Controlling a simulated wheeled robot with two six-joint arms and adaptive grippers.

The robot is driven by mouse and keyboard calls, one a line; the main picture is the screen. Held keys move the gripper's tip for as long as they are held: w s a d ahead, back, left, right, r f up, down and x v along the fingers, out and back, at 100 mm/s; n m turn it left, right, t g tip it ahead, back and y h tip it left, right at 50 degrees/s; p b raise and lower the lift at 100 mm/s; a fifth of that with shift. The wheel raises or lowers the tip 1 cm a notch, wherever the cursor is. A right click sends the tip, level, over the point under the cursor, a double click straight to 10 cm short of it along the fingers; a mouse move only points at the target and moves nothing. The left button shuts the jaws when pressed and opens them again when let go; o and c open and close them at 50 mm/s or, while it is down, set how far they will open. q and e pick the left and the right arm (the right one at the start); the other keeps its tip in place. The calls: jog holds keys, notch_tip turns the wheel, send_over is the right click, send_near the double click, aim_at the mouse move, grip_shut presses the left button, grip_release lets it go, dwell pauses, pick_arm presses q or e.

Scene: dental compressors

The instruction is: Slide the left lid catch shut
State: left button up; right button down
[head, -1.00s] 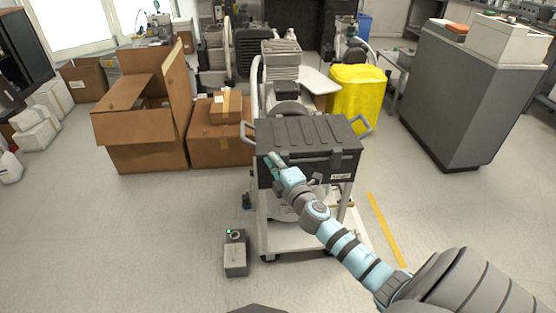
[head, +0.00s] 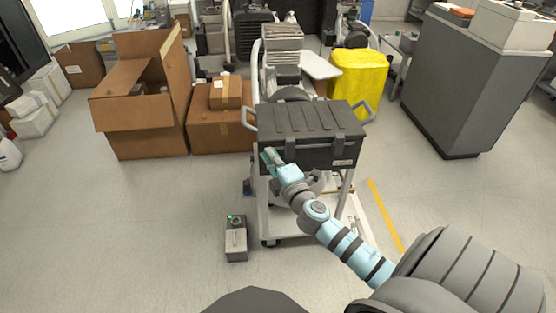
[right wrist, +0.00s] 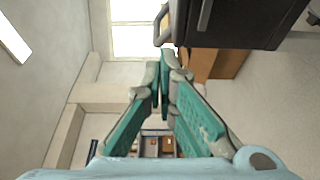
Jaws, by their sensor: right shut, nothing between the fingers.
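A dark grey lidded case (head: 312,120) stands on a white cart, with a grey handle at each end. My right gripper (head: 267,156) is at the left end of its front face, shut and empty. In the right wrist view the case (right wrist: 240,22) is at the top right. A bar with a pale edge, seemingly the left lid catch (right wrist: 204,15), shows on it near a side handle. The closed fingertips (right wrist: 165,76) appear apart from it. My left gripper is out of view.
The white cart (head: 283,229) carries the case. A small grey box with a green light (head: 236,240) stands on the floor to its left. Cardboard boxes (head: 218,133) are behind left, a yellow-covered object (head: 357,82) behind right. A grey cabinet (head: 460,85) stands right.

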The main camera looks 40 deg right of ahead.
jog(key=v, duration=0.6)
jog(key=shift+s, duration=0.25)
jog(key=shift+r, duration=0.1)
